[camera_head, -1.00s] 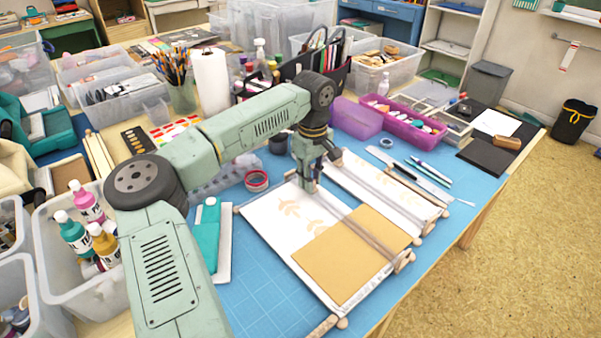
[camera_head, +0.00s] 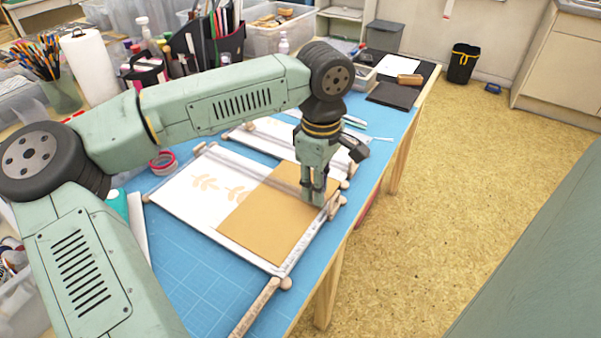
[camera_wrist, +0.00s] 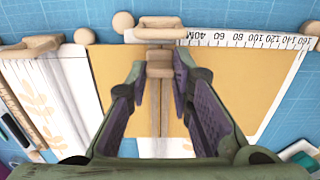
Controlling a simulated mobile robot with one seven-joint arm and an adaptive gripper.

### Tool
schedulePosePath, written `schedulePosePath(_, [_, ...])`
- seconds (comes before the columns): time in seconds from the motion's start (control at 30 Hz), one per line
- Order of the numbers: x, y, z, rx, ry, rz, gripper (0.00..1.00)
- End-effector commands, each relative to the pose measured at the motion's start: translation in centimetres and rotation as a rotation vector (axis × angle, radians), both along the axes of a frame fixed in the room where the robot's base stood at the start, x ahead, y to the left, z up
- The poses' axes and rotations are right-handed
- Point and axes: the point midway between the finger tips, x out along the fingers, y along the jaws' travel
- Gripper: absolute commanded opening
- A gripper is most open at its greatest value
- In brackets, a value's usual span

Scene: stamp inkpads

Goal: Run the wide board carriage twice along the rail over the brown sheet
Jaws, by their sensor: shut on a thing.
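The wide board (camera_head: 180,205) lies on the blue mat, with pale leaf prints at its left part. The brown sheet (camera_head: 268,225) covers its right part and also shows in the wrist view (camera_wrist: 115,85). The rail (camera_wrist: 160,118) runs across the sheet and ends at a wooden end block (camera_wrist: 155,28). My gripper (camera_head: 318,196) is over the right end of the rail. In the wrist view my gripper (camera_wrist: 160,82) is shut on the wooden carriage (camera_wrist: 160,64), close to the end block. The fingers hide part of the carriage.
A narrower board (camera_head: 268,138) with its own rail lies just behind, partly hidden by my arm. A ruler scale (camera_wrist: 240,40) runs along the wide board's edge. The table's right edge is close to my gripper. Blue mat (camera_head: 185,280) is clear in front.

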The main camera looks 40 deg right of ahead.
Motion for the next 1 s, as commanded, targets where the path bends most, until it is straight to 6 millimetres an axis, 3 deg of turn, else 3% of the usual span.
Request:
schedulePosePath(0.4, [-0.44, -0.08, 0.0, 0.002, 0.003, -0.001, 0.0])
schedulePosePath(0.43, [-0.44, -0.08, 0.0, 0.002, 0.002, -0.001, 0.21])
schedulePosePath(0.5, [-0.42, -0.09, 0.0, 0.002, 0.002, -0.001, 0.26])
schedulePosePath(0.73, [-0.39, -0.12, 0.01, 0.001, 0.001, -0.001, 0.41])
schedulePosePath(1.0, [-0.36, -0.14, 0.04, 0.0, 0.001, 0.0, 0.42])
